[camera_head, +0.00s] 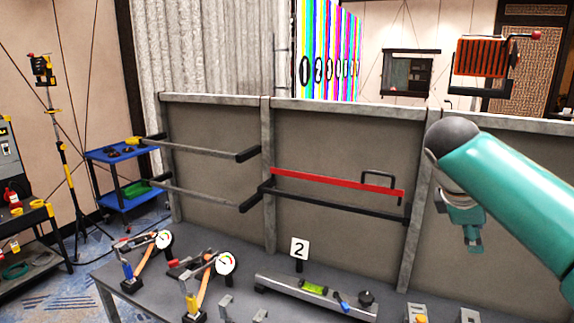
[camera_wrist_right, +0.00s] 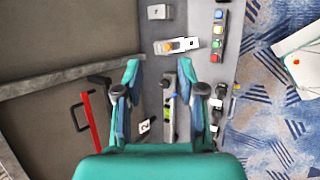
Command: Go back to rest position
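My right arm comes in from the right in the head view, and its teal gripper (camera_head: 474,238) hangs downward in front of the grey panel wall, above the workbench. In the right wrist view, the two teal fingers of the right gripper (camera_wrist_right: 158,70) are spread wide apart with nothing between them. The workbench shows below the gap, at a distance. My left arm and left gripper are not in view.
The workbench (camera_head: 232,244) carries two dial gauges with tools, a long level-like tool (camera_head: 315,296) and a number 2 sign (camera_head: 299,248). A red bar (camera_head: 337,181) and dark rails are on the panel wall (camera_head: 335,145). A blue cart (camera_head: 122,154) stands at left.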

